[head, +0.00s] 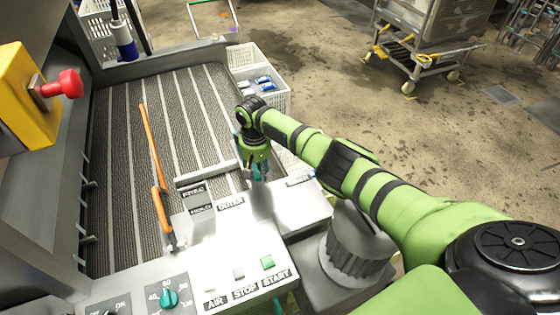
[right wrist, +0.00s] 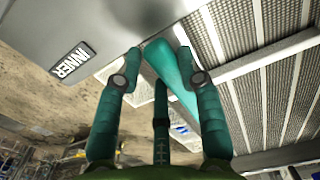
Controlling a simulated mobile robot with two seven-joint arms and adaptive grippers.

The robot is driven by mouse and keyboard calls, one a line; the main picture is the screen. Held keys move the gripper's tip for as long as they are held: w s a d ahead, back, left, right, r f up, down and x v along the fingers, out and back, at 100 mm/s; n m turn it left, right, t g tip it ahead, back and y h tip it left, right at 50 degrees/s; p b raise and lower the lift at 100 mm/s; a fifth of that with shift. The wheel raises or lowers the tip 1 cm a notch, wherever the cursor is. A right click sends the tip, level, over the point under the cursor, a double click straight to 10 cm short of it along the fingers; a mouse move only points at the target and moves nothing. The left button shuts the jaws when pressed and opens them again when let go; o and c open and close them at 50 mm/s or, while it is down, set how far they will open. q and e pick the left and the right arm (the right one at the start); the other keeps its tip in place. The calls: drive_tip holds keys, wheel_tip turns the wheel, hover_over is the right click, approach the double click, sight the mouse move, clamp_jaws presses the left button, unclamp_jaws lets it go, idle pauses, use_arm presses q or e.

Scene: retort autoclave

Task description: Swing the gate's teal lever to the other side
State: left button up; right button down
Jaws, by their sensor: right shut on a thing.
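The teal lever (right wrist: 174,78) shows in the right wrist view as a smooth tapered bar between my fingers. My right gripper (right wrist: 160,72) is shut on it, with a finger on each side. In the head view my right gripper (head: 257,168) points down at the far edge of the grey control panel, between the OUTER label (head: 230,203) and the INNER label (head: 300,181). There the gripper largely hides the lever. The INNER label also shows in the right wrist view (right wrist: 72,60). A metal bar, perhaps the gate (head: 207,173), lies across the belt to the left. My left gripper is out of view.
A second lever with orange handle (head: 162,212) stands left of the FREE and HOLD labels. The panel has a green START button (head: 267,262) and teal dial (head: 169,298). A red knob (head: 68,83) juts from a yellow box. White crates (head: 282,101) stand beyond the belt (head: 120,190).

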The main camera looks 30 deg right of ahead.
use_arm(q)
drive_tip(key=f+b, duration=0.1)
drive_tip(key=b, duration=0.1)
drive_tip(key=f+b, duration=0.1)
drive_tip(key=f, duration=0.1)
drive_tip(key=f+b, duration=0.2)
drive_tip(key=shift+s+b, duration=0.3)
use_arm(e)
drive_tip(key=w+a+m, duration=0.3)
drive_tip(key=a+m, duration=0.3)
drive_tip(key=a, duration=0.3)
drive_tip(key=shift+w+r, duration=0.15)
drive_tip(key=shift+r, duration=0.05)
drive_tip(key=c, duration=0.8)
unclamp_jaws()
drive_tip(key=shift+f, duration=0.15)
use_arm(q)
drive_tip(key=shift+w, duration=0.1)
use_arm(e)
wheel_tip(320, 180, up, 12)
drive_tip(key=shift+r, duration=0.1)
